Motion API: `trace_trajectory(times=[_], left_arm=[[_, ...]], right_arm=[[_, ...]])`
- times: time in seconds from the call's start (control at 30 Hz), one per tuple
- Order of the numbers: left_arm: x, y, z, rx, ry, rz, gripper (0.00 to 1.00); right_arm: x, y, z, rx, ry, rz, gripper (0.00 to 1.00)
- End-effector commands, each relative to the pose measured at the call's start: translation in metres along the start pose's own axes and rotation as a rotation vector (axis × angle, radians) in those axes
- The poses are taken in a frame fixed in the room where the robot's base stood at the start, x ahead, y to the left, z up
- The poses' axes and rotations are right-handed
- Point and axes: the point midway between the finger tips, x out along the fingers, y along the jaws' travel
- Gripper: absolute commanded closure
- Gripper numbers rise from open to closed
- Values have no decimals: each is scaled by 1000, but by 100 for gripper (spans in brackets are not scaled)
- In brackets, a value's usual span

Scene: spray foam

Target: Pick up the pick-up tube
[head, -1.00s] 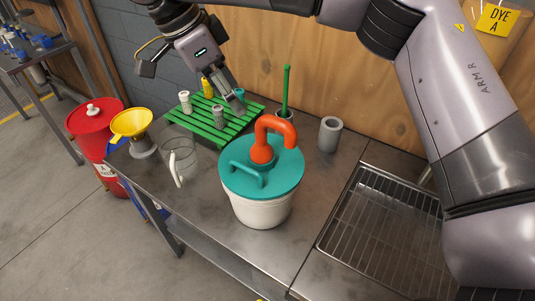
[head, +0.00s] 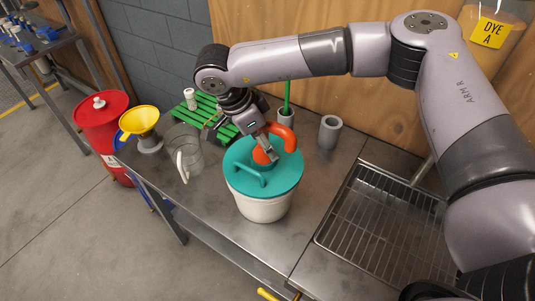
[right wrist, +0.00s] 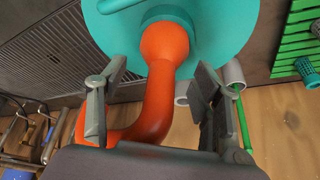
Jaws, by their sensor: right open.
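An orange bent tube (head: 284,135), which I take to be the pick-up tube, stands upright out of the teal lid (head: 245,190) of a white bucket (head: 262,210). My right gripper (head: 268,148) reaches down over the lid at the tube and partly hides it. In the right wrist view, the right gripper (right wrist: 158,72) is open, with one finger on each side of the orange tube (right wrist: 158,100). Gaps show between the fingers and the tube. My left gripper is not in view.
A clear jug (head: 187,150) stands left of the bucket. A green slatted rack (head: 192,112), a green rod (head: 287,95) and a grey cup (head: 330,132) are behind. A yellow funnel (head: 139,120) stands at left. A wire-rack tray (head: 375,225) lies at right.

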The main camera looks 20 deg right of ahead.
Motion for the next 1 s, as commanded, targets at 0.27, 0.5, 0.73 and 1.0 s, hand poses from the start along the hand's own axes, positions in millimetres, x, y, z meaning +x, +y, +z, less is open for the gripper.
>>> trace_trajectory(times=[0.27,0.5,0.73,1.0], left_arm=[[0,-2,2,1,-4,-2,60],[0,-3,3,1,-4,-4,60],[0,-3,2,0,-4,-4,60],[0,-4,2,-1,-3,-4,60]], right_arm=[[2,0,0,0,0,-1,44],[2,0,0,0,0,0,60],[1,0,1,0,0,0,75],[2,0,1,-1,0,0,93]])
